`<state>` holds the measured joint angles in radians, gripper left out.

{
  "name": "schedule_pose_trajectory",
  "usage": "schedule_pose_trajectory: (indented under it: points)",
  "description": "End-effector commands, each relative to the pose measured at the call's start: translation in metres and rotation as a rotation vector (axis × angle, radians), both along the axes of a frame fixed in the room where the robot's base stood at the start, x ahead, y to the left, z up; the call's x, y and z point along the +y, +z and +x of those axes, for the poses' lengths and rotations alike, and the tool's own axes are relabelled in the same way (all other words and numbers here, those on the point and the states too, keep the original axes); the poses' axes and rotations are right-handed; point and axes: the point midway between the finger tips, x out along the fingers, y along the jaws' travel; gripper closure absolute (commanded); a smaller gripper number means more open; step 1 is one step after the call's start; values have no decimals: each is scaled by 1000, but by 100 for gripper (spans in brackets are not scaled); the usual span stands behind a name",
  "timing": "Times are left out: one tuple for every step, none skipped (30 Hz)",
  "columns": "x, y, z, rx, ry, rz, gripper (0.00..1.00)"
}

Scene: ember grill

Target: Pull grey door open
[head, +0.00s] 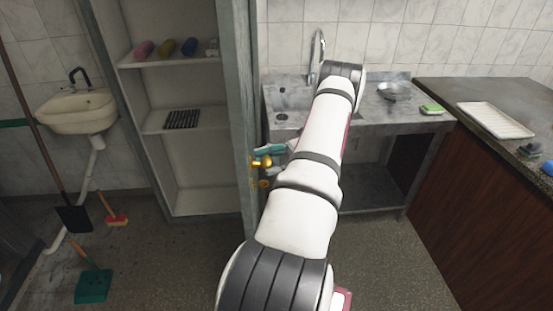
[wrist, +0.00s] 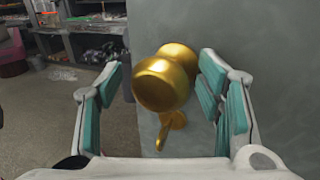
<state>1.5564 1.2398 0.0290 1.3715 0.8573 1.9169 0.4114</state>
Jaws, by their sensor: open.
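The grey door (head: 238,100) is a tall panel seen almost edge-on in the head view, beside the open shelves. In the wrist view its flat grey face (wrist: 270,50) fills the right half. A round brass knob (wrist: 165,82) sticks out from the door, with a smaller brass piece (wrist: 172,122) below it; the knob also shows in the head view (head: 263,162). My gripper (wrist: 164,78) is open, its teal-padded fingers on either side of the knob with gaps showing. In the head view my gripper (head: 268,151) is partly hidden by my arm.
White shelves (head: 185,134) hold rolled items and a dark rack, left of the door. A metal sink counter (head: 370,118) stands behind my arm, and a dark-topped counter (head: 480,95) at the right. A broom, brush and dustpan (head: 93,285) are at the left. Some floor between is clear.

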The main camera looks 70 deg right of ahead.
Motion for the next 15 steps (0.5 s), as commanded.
schedule_pose_trajectory:
  points:
    - [-3,-1,-3,1,-1,-1,39]
    - [-6,-1,-6,0,-2,-1,39]
    - [-10,-1,-10,0,-2,-1,39]
    - [-13,-1,-13,0,-3,-3,39]
    - [-17,-1,-17,1,-3,-2,39]
    - [-23,-1,-22,1,-3,-3,39]
    - [-27,-1,-26,0,-3,-3,39]
    - [-31,-2,-30,0,-3,-3,39]
    - [-36,-1,-36,0,-4,-3,39]
    - [-39,-1,-38,-4,-4,-1,39]
    - [-42,-1,-41,-5,-3,-1,39]
    - [-46,-1,-45,-6,-4,-1,39]
    - [-49,-1,-48,-4,-6,-3,39]
    - [-52,0,-51,-4,-7,-4,39]
    - [-54,-1,-53,-5,-3,-1,39]
